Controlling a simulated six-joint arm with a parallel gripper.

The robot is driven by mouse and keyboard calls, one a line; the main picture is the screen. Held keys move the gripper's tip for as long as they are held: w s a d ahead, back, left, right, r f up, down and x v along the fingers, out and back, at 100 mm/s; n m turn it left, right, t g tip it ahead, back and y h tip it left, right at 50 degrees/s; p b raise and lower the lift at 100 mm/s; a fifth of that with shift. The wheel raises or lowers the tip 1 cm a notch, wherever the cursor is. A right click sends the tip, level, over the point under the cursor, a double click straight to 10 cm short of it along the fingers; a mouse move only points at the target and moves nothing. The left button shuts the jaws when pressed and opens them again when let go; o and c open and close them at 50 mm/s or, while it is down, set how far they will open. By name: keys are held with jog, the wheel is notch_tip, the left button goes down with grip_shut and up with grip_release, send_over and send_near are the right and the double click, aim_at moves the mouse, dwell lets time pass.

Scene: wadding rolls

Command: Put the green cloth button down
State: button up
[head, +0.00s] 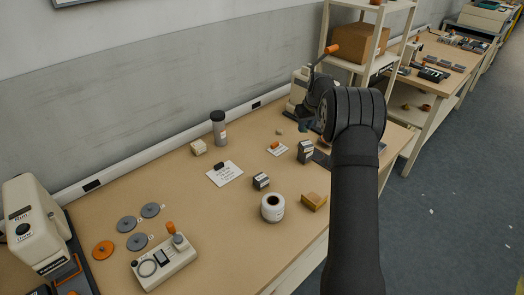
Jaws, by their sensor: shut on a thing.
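My gripper (308,125) is at the end of my black arm, over the far right part of the wooden bench (110,205). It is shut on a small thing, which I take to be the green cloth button. The wrist and fingers hide most of it, and only a small dark blue-green patch shows there. A small pale greenish piece (280,131) lies on the bench just left of the gripper; I cannot tell what it is. I cannot tell the gripper's exact height above the bench.
A white card with an orange thing (276,149), a dark box (305,152), a white roll (272,208) and a tan block (314,201) stand nearby. Grey discs (127,223) lie left. Bare bench lies between them.

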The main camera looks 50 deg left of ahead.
jog(key=s+a, duration=0.2)
jog(key=s, duration=1)
send_near(250, 157)
jog(key=shift+w+a+f, duration=0.4)
jog(key=shift+w+f, duration=0.05)
jog(key=shift+f, duration=0.25)
jog(key=shift+s+a+f, duration=0.15)
jog(key=shift+a+f, duration=0.15)
jog(key=shift+f, duration=1.9)
jog(key=shift+f, duration=0.2)
jog(key=o, duration=1)
jog(key=shift+c, duration=0.2)
jog(key=shift+r, duration=0.15)
jog(key=v, duration=1.2)
